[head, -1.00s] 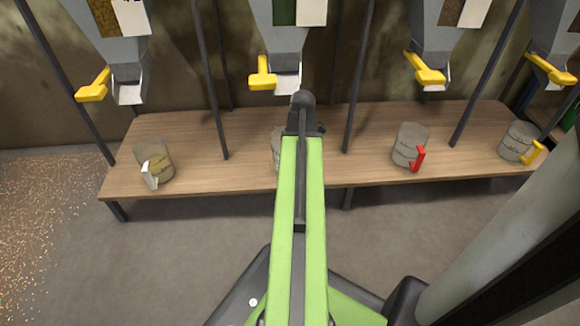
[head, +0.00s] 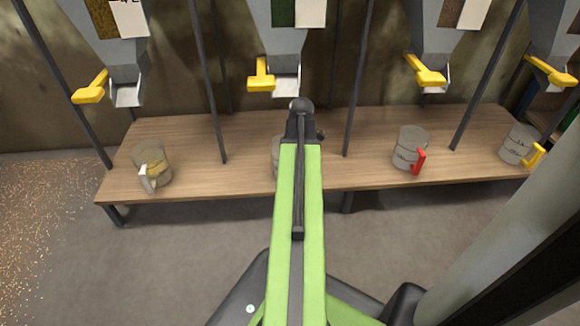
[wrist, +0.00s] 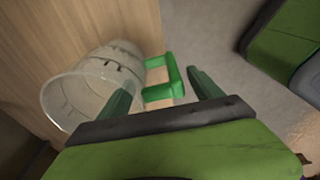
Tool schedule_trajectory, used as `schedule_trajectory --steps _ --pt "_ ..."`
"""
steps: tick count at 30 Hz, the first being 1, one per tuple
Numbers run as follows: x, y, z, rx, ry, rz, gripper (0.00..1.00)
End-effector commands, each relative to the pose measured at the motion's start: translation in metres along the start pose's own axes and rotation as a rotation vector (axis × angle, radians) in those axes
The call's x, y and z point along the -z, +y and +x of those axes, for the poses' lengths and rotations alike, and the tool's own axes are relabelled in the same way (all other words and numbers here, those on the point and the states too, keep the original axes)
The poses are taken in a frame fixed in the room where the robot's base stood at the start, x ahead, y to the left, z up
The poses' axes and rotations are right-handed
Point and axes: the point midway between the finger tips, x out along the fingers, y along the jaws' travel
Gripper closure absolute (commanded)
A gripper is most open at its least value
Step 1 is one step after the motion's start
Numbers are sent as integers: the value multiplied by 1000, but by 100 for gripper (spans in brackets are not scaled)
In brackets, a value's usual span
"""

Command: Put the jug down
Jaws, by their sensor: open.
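A clear jug with a green handle (wrist: 92,88) stands on the wooden bench (head: 250,140). In the head view my arm hides most of it, and only its left edge (head: 276,155) shows. My gripper (wrist: 162,86) is open in the wrist view. Its two green fingers lie on either side of the jug's green handle (wrist: 168,82), apart from each other. I cannot tell whether a finger touches the handle. In the head view the fingers are hidden behind my arm.
Jugs with white (head: 152,165), red (head: 410,148) and yellow (head: 518,143) handles stand on the bench. Hoppers with yellow levers (head: 262,75) hang above it. Dark posts (head: 216,90) rise between them. Grain (head: 40,220) lies on the floor at left.

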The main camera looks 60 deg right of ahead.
Motion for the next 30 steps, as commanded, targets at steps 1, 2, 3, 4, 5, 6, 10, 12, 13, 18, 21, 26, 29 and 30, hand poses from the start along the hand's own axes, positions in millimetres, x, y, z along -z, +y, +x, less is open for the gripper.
schedule_trajectory --steps 1,2,3,4,5,6,10,12,13,18,21,26,29,30 --pt "0 0 -6 0 0 0 25" --pt "0 0 -9 0 0 0 25" --pt "1 0 -14 0 0 1 25" --pt "1 0 -19 0 0 1 25" --pt "1 0 -24 0 0 1 25" --pt "1 0 -32 0 0 1 25" --pt "3 -6 -61 0 0 1 25" --pt "3 -6 -78 0 0 0 25" --pt "3 -6 -85 0 0 0 25" --pt "2 -6 -124 0 0 2 25" --pt "2 -6 -147 0 0 2 25" --pt "2 -6 -172 0 0 2 25" --pt "1 -6 -176 0 0 2 25" --pt "1 -6 -175 0 0 1 25"
